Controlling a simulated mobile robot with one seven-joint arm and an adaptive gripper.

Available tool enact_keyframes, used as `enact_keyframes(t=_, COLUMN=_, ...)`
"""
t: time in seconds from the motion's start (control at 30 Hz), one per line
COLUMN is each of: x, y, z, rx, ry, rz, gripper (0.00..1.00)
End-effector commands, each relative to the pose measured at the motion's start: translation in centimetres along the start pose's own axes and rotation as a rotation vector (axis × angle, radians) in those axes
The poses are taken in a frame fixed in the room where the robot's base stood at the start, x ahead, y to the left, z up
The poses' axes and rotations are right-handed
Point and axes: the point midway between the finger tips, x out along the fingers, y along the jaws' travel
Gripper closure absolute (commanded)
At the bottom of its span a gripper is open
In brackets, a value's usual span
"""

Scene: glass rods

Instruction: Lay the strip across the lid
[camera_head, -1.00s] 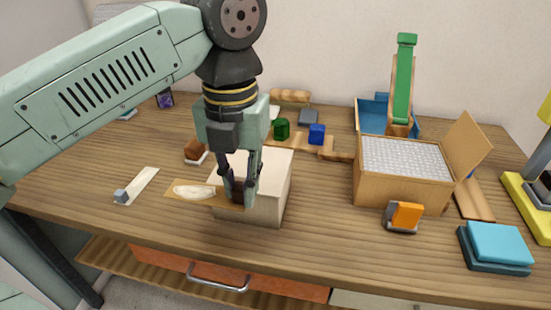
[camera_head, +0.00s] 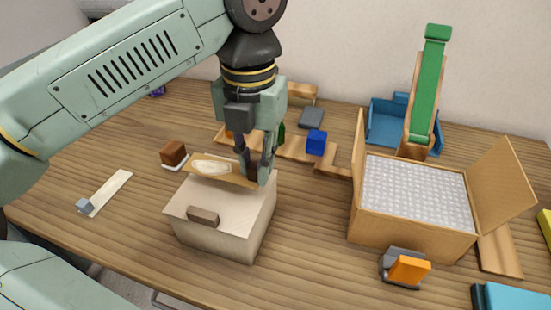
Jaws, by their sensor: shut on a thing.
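My gripper (camera_head: 257,178) is shut on a tan strip (camera_head: 211,168) with a pale oval patch on it. The strip reaches left from the fingers, over the back edge of the cream box (camera_head: 225,240). Its right end is partly hidden by the fingers. I cannot tell whether the strip touches the box. The box's flat top, its lid (camera_head: 227,193), is closed and mostly bare, with a small brown block like a handle (camera_head: 203,216) at the front. A second, pale strip (camera_head: 110,192) lies on the table at the left, with a grey cube (camera_head: 84,205) at its near end.
An open carton (camera_head: 408,232) filled with bubbly white padding stands at the right, flaps raised. An orange and grey item (camera_head: 404,267) lies before it. A brown block (camera_head: 173,153), a blue cube (camera_head: 316,142) and a green ramp (camera_head: 429,85) stand behind. The front left table is clear.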

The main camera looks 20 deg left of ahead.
Motion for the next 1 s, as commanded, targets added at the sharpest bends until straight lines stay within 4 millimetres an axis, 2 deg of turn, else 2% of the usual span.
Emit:
enact_keyframes(t=0.3, x=3.7, y=1.5, z=-1.3, rx=-0.017, ry=0.0, rz=0.0, gripper=0.97)
enact_keyframes(t=0.67, x=4.0, y=1.5, z=-1.3, rx=-0.017, ry=0.0, rz=0.001, gripper=0.97)
enact_keyframes(t=0.7, x=3.9, y=1.5, z=-1.3, rx=-0.017, ry=0.0, rz=0.001, gripper=0.82)
enact_keyframes(t=1.0, x=3.8, y=1.5, z=-1.3, rx=-0.017, ry=0.0, rz=0.0, gripper=0.62)
